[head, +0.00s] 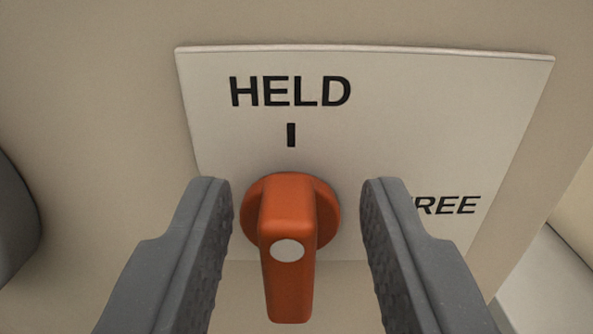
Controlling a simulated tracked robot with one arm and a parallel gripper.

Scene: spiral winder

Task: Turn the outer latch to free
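The outer latch (290,215) is an orange knob with a raised bar handle and a pale round dot on it. It sits in front of a pale label plate (420,120). The bar lies in line with the tick under the word HELD, upright in the picture. The word FREE is to the right, its first letter hidden behind my right finger. My gripper (297,215) is open, one grey finger on each side of the knob. A gap shows between each finger and the bar.
The plate is on a beige panel (90,100) that fills most of the view. A dark grey rounded part (14,220) shows at the left edge. A pale surface (550,285) lies beyond the panel edge at the lower right.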

